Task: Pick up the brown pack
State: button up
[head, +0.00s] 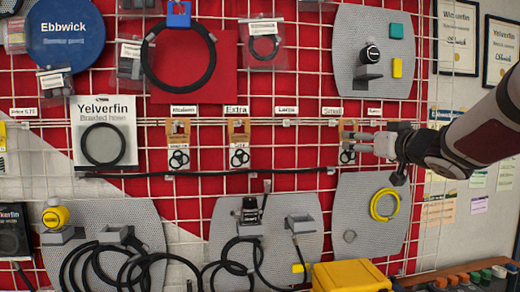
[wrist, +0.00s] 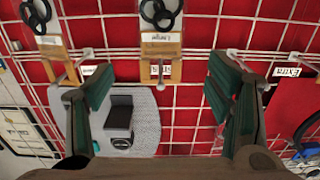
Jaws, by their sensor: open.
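Three small packs with brown cards and black rings hang on the red wall in the head view: a left pack (head: 179,146), a middle pack (head: 238,146) and a right pack (head: 347,148). The pictures do not single one out. My gripper (head: 364,143) reaches in from the right, beside the right pack, and partly overlaps it. In the wrist view, which looks upside down, a brown pack (wrist: 160,45) hangs on a peg, centred in the gap between my open, empty fingers (wrist: 160,88). Another brown pack (wrist: 50,45) hangs farther left. Contact cannot be told.
A white wire grid (head: 300,190) covers the wall, with rails and pegs near the packs. A grey perforated plate (head: 350,25) is above and another (head: 345,220) holds a yellow ring below. A yellow box (head: 350,277) stands at the bottom. A black hose runs below the packs.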

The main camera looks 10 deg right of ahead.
jog(key=w, duration=0.9)
jog(key=shift+b, duration=0.35)
jog(key=shift+s, duration=0.1)
jog(key=c, duration=1)
